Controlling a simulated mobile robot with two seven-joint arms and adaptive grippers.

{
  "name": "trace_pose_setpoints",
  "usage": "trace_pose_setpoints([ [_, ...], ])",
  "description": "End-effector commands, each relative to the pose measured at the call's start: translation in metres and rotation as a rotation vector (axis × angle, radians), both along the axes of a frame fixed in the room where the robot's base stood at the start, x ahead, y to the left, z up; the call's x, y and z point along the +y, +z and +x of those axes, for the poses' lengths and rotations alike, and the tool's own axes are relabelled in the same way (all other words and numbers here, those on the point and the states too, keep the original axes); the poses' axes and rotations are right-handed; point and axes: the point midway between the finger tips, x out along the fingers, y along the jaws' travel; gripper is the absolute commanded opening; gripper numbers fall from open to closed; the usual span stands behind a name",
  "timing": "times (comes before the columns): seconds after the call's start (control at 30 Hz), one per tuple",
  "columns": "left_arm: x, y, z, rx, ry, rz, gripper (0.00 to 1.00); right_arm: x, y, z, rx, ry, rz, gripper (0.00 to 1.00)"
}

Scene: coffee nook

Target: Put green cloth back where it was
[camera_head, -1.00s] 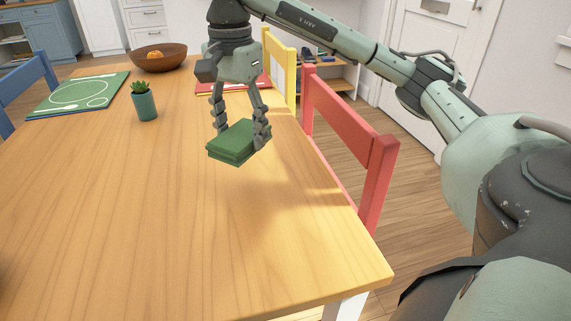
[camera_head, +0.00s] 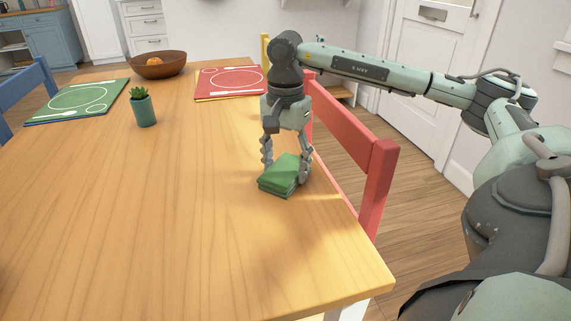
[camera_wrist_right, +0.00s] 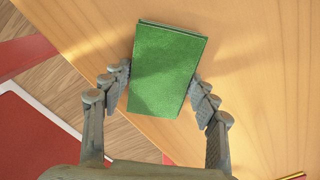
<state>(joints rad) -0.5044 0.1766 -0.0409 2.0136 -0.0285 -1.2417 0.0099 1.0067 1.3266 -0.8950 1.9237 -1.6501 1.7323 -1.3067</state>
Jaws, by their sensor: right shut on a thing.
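The green cloth (camera_head: 281,177) is a folded, thick rectangular stack near the right edge of the wooden table in the head view. My right gripper (camera_head: 285,174) is shut on it from above, with one finger on each side. In the right wrist view the cloth (camera_wrist_right: 166,72) lies between the two fingers of the right gripper (camera_wrist_right: 160,92). The cloth is at or just above the table top; I cannot tell whether it touches. My left gripper is not in view.
The wooden table (camera_head: 150,220) is clear in front and to the left. A potted plant (camera_head: 143,108), green placemat (camera_head: 80,100), red placemat (camera_head: 232,82) and brown bowl (camera_head: 159,66) stand farther back. A red chair (camera_head: 350,140) is close along the right edge.

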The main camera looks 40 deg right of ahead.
Motion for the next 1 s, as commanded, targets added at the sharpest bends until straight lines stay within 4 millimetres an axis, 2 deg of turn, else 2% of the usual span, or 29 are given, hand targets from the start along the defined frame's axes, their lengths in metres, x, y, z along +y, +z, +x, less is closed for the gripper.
trace_pose_setpoints([
  [0.27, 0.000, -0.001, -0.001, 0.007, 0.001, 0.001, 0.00, 0.000, -0.003, 0.000, 0.000, 0.000, 0.000, 0.32],
  [0.3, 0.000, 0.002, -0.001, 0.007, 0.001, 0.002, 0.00, 0.000, -0.003, 0.000, 0.000, 0.000, 0.000, 0.62],
  [0.47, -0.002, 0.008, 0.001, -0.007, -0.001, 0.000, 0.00, 0.000, -0.002, 0.000, 0.000, 0.000, 0.000, 0.80],
  [0.83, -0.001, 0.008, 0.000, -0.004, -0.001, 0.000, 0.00, 0.000, 0.001, 0.000, -0.001, 0.000, 0.000, 0.80],
  [0.9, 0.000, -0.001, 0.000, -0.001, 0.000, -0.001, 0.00, 0.000, 0.007, 0.001, -0.003, 0.000, 0.001, 0.80],
  [1.0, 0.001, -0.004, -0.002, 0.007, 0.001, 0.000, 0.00, 0.000, 0.024, 0.001, -0.005, 0.000, 0.000, 0.80],
])
